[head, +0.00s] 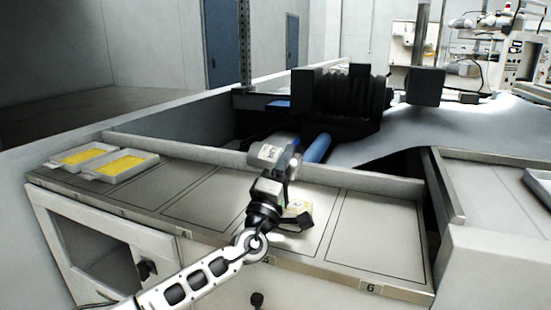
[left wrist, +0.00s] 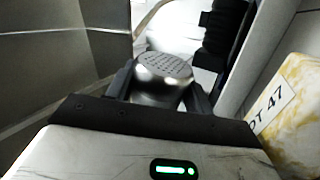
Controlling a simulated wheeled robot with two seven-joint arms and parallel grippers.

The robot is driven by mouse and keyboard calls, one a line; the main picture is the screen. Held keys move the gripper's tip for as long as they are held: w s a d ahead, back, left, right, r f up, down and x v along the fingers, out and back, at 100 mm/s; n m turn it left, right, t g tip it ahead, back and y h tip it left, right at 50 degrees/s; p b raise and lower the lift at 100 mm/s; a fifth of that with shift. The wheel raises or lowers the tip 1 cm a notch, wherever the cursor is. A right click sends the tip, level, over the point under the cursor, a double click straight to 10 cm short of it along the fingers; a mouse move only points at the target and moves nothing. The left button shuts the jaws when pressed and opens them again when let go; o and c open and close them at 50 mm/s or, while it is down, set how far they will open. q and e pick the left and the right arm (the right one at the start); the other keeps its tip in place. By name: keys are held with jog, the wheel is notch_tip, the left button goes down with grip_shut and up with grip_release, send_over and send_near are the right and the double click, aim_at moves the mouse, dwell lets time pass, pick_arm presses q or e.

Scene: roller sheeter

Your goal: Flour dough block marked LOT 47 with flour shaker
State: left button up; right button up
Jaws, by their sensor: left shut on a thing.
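The flour shaker (left wrist: 163,76) is a shiny metal cup with a perforated lid. In the left wrist view it sits between the two dark fingers of my left gripper (left wrist: 160,88), which is shut on it. The dough block (left wrist: 300,118), pale with yellow patches, shows at the right edge of that view. Its white label reads "OT 47", with the rest cut off. In the head view my left gripper (head: 291,168) is over the counter, and the dough block (head: 303,207) is partly hidden behind my wrist. My right gripper is out of view.
The counter (head: 200,200) has outlined, numbered areas; the one marked 6 (head: 375,235) is clear. Two trays with yellow contents (head: 128,166) stand at the left. A raised ledge, a blue cylinder (head: 316,149) and a black ribbed roller part (head: 345,95) lie behind the gripper.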

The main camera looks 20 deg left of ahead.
aim_at(270, 162)
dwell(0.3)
pick_arm(q)
jog(key=shift+a, duration=0.25)
jog(key=a+b, duration=0.1)
jog(key=a, duration=0.3)
jog(key=shift+w+b, duration=0.1)
jog(key=shift+b, duration=0.2)
jog(key=shift+d, duration=0.1)
jog(key=shift+d, duration=0.1)
jog(key=shift+d+r+p, duration=0.1)
jog(key=shift+d+p, duration=0.45)
jog(key=shift+d, duration=0.45)
